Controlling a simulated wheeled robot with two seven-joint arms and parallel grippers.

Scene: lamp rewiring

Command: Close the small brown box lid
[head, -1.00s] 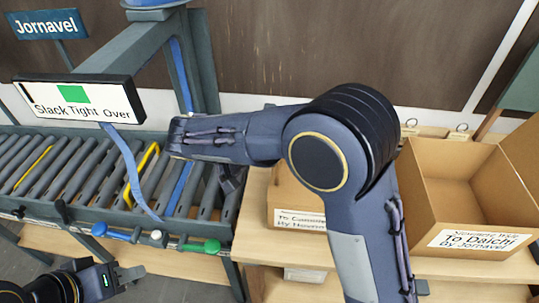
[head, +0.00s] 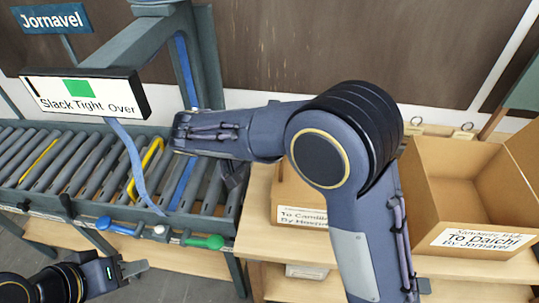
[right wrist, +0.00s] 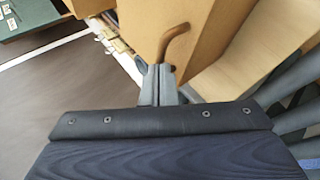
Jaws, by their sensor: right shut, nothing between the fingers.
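A small brown box (head: 285,194) stands on the wooden table at the conveyor's right, with a white label reading "To Camill...". My right arm covers most of it, so its lid and top cannot be made out in the head view. My right gripper (right wrist: 164,70) is shut and empty in the right wrist view.
A larger open brown box (head: 472,205) labelled "To Daichi" stands on the right. The roller conveyor (head: 75,165) fills the left, with blue and green handles (head: 205,242) along its front rail. A sign reading "Slack Tight Over" (head: 85,93) hangs above it.

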